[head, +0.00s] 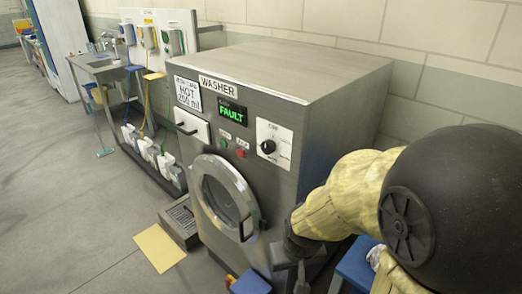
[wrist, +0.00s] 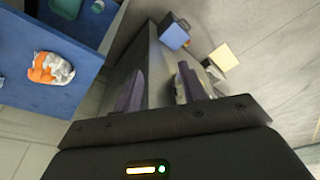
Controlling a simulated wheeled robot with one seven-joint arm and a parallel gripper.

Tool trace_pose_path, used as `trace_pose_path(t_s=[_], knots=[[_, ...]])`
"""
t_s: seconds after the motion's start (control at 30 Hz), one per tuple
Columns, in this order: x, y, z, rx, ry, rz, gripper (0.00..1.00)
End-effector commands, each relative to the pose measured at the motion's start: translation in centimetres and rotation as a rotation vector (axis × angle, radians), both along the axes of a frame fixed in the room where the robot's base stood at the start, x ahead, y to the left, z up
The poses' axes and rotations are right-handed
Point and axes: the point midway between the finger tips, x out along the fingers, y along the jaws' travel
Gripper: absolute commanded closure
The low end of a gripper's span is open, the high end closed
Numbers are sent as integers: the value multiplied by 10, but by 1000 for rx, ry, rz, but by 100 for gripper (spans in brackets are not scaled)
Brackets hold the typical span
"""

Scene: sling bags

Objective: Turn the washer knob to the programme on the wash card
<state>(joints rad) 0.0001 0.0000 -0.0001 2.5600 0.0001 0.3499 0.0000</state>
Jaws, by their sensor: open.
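The grey washer (head: 240,125) stands in the middle of the head view. Its black knob (head: 268,146) sits on a white dial plate (head: 283,138) at the right of the front panel; the dial marks are too small to read. A white wash card (head: 188,93) at the panel's upper left shows "HOT" and "200 ml"; its top line is unclear. A green display (head: 232,112) reads "FAULT". My gripper (head: 293,274) is low at the washer's right front, below and apart from the knob. In the wrist view my gripper (wrist: 160,78) has two separated fingers with nothing clearly between them.
The round door (head: 227,192) looks shut. Green (head: 225,134) and red (head: 241,143) buttons lie left of the knob. A yellow sheet (head: 159,247) lies on the floor.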

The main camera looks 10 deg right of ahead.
Motion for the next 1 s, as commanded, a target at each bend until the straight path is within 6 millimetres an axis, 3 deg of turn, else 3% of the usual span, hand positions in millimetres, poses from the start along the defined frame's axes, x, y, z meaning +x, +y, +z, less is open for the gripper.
trace_pose_path(t_s=[0.13, 0.23, 0.5, 0.7, 0.87, 1.0], knots=[[13, 7, 3, 15, -35, 2, 41], [41, 21, 10, 43, -113, -1, 41], [164, 76, 51, 79, -500, -78, 41], [229, 101, 83, -30, -773, -199, 41], [251, 113, 104, -200, -942, -317, 41], [246, 124, 120, -397, -1044, -426, 41]])
